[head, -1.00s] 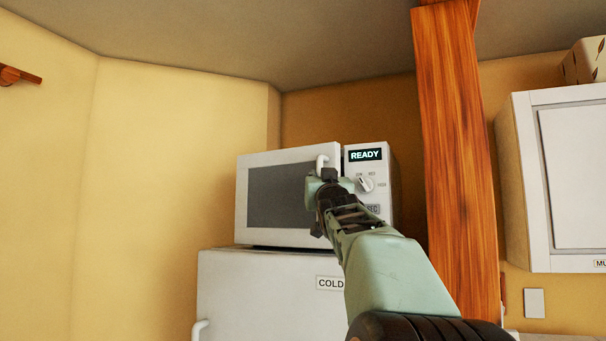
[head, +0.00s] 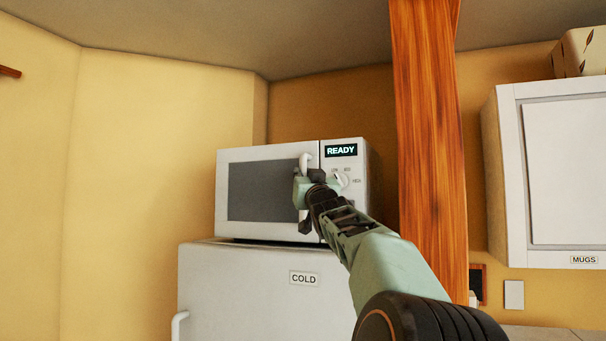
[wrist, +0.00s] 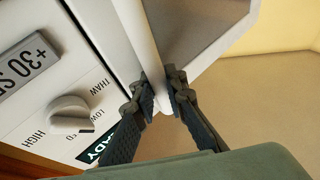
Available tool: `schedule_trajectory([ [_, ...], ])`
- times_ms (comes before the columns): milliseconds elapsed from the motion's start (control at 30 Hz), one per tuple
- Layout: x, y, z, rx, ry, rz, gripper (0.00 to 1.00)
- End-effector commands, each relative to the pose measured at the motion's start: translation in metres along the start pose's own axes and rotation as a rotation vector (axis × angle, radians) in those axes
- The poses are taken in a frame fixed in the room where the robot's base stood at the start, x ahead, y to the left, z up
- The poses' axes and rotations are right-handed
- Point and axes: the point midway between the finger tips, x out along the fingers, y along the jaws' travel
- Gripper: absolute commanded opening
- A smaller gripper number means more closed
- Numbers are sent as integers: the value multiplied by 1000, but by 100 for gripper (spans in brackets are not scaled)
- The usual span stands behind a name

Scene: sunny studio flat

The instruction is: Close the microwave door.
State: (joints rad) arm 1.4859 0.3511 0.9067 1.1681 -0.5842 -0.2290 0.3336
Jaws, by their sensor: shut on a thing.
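The white microwave (head: 230,212) stands on top of the white fridge, its dark-windowed door (head: 262,190) to the left of the control panel. The door looks flush or nearly flush with the panel; I cannot tell whether a small gap remains. My gripper (head: 306,192) is in front of the door's right edge and hides most of the handle (head: 304,160). In the wrist view my gripper (wrist: 162,86) is shut on the white handle (wrist: 143,45), one finger on each side. The panel's dial (wrist: 70,113) also shows there.
The fridge (head: 235,290) labelled COLD is below the microwave. A wooden post (head: 430,150) rises close to the right of my arm. A white cabinet (head: 565,170) labelled MUGS hangs farther right.

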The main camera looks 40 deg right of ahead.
Motion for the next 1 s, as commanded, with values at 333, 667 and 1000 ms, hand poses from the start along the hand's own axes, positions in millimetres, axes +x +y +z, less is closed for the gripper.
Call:
schedule_trajectory([
  [333, 0, 4, 0, 0, 0, 5, 15],
  [667, 0, 3, 0, 0, 0, 4, 20],
  [1000, -19, 3, -1, -5, 0, 5, 20],
])
